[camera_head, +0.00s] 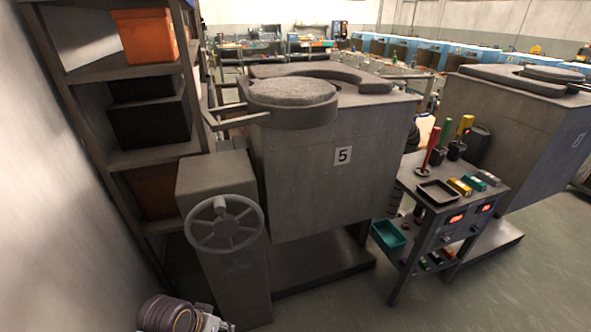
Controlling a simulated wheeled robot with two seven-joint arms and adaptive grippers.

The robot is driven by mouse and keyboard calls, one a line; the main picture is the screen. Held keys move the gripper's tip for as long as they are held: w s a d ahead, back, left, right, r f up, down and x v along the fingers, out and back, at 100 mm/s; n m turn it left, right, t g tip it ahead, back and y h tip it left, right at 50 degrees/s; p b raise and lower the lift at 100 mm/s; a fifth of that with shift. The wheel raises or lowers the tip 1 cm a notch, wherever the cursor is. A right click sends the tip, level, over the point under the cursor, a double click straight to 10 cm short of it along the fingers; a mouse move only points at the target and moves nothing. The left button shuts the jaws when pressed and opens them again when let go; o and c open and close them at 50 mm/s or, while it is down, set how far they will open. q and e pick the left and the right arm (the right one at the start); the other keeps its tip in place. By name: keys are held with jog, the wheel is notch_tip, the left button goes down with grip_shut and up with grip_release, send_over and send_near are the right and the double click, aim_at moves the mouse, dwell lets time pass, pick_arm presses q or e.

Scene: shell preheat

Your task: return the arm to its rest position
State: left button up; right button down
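A piece of one of my arms, a dark rounded joint with a lighter part beside it, shows at the bottom edge, left of centre. I cannot tell which arm it belongs to. No gripper fingers show, so both grippers are out of view. The arm piece is in front of a grey box pedestal (244,284) with a spoked handwheel (224,224). I see no contact between the arm piece and the wheel.
A grey furnace (318,190) marked 5, with a round lid (292,91), stands behind the wheel. A shelf rack (155,157) with bins is left. A tool cart (464,202) with a black tray and a teal bin (388,235) stands right. Floor is clear at lower right.

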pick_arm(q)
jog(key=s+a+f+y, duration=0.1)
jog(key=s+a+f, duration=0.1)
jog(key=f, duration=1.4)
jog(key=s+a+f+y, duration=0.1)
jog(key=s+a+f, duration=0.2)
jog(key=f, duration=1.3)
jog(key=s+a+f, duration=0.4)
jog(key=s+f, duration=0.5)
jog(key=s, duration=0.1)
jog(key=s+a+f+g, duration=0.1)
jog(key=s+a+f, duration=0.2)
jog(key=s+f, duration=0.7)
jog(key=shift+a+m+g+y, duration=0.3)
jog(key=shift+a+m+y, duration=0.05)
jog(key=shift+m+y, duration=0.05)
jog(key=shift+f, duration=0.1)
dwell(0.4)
